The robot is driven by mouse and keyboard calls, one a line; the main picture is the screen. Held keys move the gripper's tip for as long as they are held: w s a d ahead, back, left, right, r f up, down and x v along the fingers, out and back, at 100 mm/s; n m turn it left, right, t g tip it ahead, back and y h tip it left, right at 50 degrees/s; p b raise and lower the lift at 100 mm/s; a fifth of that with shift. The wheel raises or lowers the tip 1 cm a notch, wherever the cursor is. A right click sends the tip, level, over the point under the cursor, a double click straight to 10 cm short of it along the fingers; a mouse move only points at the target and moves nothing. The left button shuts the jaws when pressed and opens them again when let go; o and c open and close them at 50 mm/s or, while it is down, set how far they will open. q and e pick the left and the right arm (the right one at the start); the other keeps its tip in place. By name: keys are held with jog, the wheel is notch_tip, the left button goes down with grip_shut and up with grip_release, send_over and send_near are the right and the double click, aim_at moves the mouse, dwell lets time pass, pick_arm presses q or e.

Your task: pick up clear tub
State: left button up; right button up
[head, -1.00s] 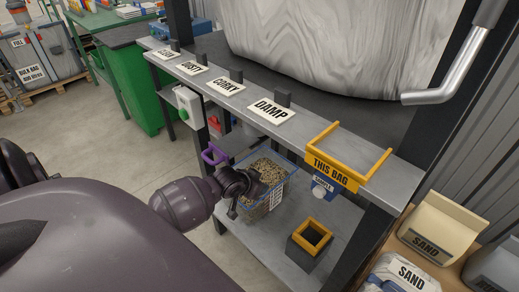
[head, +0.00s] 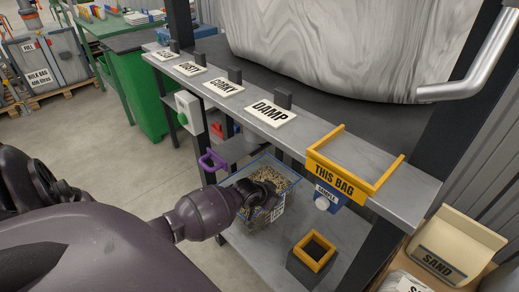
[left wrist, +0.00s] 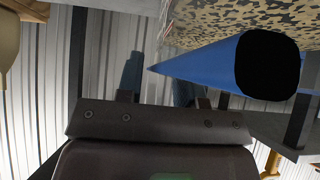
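The clear tub (head: 284,171) has a blue rim and holds tan, speckled grains. It stands on the lower grey shelf in the head view. My left gripper (head: 266,193) is at the tub's near side and overlaps it, hiding part of the rim and contents. In the left wrist view the tub's blue edge (left wrist: 205,66) and speckled contents fill the upper right. The two fingers of my left gripper (left wrist: 156,85) stand apart there, with the blue corner reaching between them and partly covering one finger. Whether they touch the tub is unclear. My right gripper is not in view.
A dark box with a yellow square rim (head: 314,251) stands on the lower shelf (head: 345,228), right of the tub. The upper shelf (head: 330,135) overhangs behind, with a yellow "THIS BAG" frame (head: 342,178). A purple handle (head: 213,161) is left of the tub.

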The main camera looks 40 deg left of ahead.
pick_arm(q)
jog(key=shift+r, duration=0.1)
grip_shut()
dwell(1.3)
